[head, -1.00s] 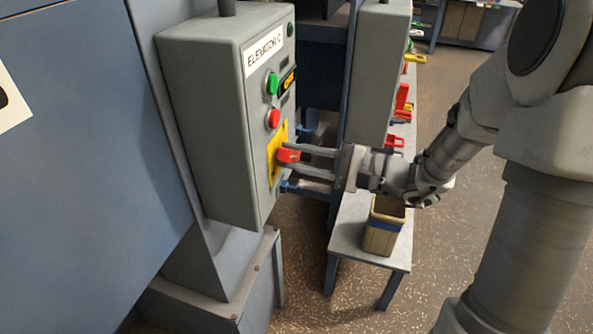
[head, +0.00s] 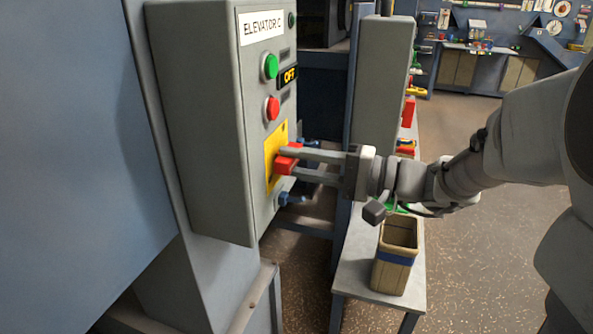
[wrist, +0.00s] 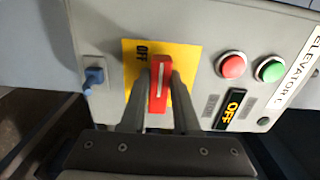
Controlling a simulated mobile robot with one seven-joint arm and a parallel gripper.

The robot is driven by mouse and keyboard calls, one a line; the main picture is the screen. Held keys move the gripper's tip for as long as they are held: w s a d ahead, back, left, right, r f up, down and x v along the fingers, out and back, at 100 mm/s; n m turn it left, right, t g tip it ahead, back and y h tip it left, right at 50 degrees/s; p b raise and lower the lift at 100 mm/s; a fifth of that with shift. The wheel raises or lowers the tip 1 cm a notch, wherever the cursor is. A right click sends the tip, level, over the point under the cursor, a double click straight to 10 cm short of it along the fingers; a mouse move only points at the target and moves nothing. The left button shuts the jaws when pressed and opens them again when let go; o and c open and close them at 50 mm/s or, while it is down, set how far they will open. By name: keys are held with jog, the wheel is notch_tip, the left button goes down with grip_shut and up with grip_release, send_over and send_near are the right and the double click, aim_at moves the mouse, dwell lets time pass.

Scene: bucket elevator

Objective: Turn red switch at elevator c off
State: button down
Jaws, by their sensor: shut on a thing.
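The red switch (head: 286,160) is a red block handle on a yellow plate (head: 272,147), low on the front of the grey elevator C box (head: 195,110). My gripper (head: 292,163) reaches it from the right, shut on the handle with one finger above and one below. In the wrist view, the red handle (wrist: 159,84) with its white line stands upright in the picture between the two fingers. The yellow plate (wrist: 131,72) there shows an "OFF" mark beside the handle. The lit display (head: 288,76) reads OFF. Part of the plate is hidden by the fingers.
A green button (head: 270,66) and a red round button (head: 272,107) sit above the switch. A blue toggle (head: 288,199) is just below. A bin (head: 396,255) stands on a low bench (head: 358,262) under my arm. Open floor lies to the right.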

dwell(0.4)
jog(key=c, duration=0.6)
grip_release()
jog(key=shift+c, duration=0.2)
jog(key=shift+d, duration=0.1)
jog(key=p+v, duration=0.2)
jog(key=v, duration=1.5)
jog(key=shift+s, duration=0.1)
